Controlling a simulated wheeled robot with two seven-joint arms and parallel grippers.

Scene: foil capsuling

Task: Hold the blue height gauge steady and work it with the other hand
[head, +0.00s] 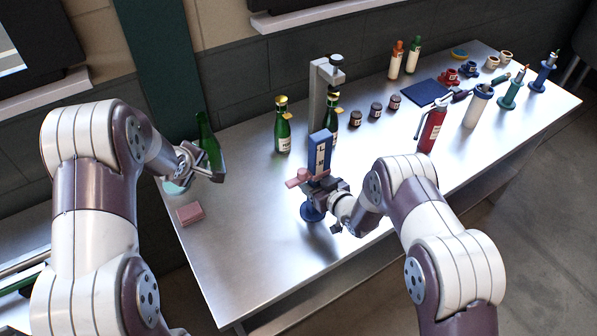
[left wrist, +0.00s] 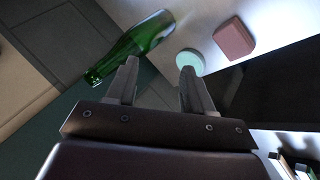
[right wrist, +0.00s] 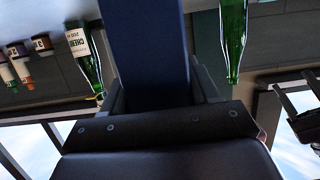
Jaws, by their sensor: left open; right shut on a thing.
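The blue height gauge (head: 320,150) stands on the near part of the steel table, with a round blue base (head: 313,211) and a pinkish-red part (head: 298,179) jutting left. My right gripper (head: 325,188) is shut on the gauge's blue column, which fills the space between the fingers in the right wrist view (right wrist: 150,55). My left gripper (head: 205,172) is open and empty at the table's left end, left of the gauge and apart from it. In the left wrist view its fingers (left wrist: 158,88) stand apart with nothing between them.
A plain green bottle (head: 209,140) stands just behind my left gripper. A pink block (head: 190,214) and a pale green disc (left wrist: 190,62) lie nearby. A grey stand (head: 318,95) and labelled bottles (head: 283,130) are behind the gauge. A red extinguisher-shaped bottle (head: 432,128) stands to the right.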

